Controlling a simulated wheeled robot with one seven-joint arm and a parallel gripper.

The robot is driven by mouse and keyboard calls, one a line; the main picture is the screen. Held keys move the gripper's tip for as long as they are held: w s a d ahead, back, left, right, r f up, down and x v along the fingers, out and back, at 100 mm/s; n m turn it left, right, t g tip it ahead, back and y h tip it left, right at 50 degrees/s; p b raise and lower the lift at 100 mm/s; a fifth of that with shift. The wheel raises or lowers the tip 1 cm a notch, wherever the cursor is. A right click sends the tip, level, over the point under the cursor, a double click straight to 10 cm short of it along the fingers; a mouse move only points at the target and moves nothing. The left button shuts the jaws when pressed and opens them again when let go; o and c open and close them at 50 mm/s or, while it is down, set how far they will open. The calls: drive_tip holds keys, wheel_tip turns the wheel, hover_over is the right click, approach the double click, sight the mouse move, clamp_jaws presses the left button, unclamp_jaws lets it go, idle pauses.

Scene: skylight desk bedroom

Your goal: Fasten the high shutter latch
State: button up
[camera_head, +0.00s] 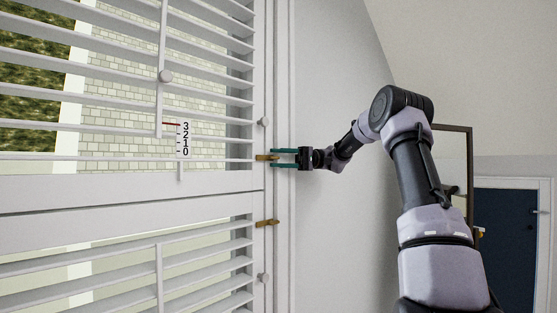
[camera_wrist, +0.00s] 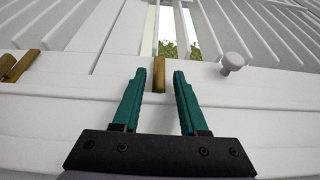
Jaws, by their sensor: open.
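The high shutter latch (camera_head: 265,157) is a small brass piece at the right edge of the upper white louvred shutter (camera_head: 120,187), beside the frame. My gripper (camera_head: 275,158) comes in from the right, with its two teal fingers open, one above and one below the latch's height. In the wrist view the latch (camera_wrist: 160,75) shows between the two fingertips, with a small gap on each side. I cannot tell whether the fingers touch it. A second brass latch (camera_head: 268,222) sits lower on the frame; in the wrist view brass pieces (camera_wrist: 18,67) show at the left.
White knobs (camera_head: 264,122) stick out near the latch; one also shows right of the fingers in the wrist view (camera_wrist: 232,63). A numbered scale with a red mark (camera_head: 184,138) hangs at the slats. Bare wall (camera_head: 325,90) lies behind my arm; a dark blue door (camera_head: 512,240) stands right.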

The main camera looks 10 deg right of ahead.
drive_tip(key=v, duration=1)
drive_tip(key=shift+d, duration=0.35)
drive_tip(key=shift+w, duration=0.1)
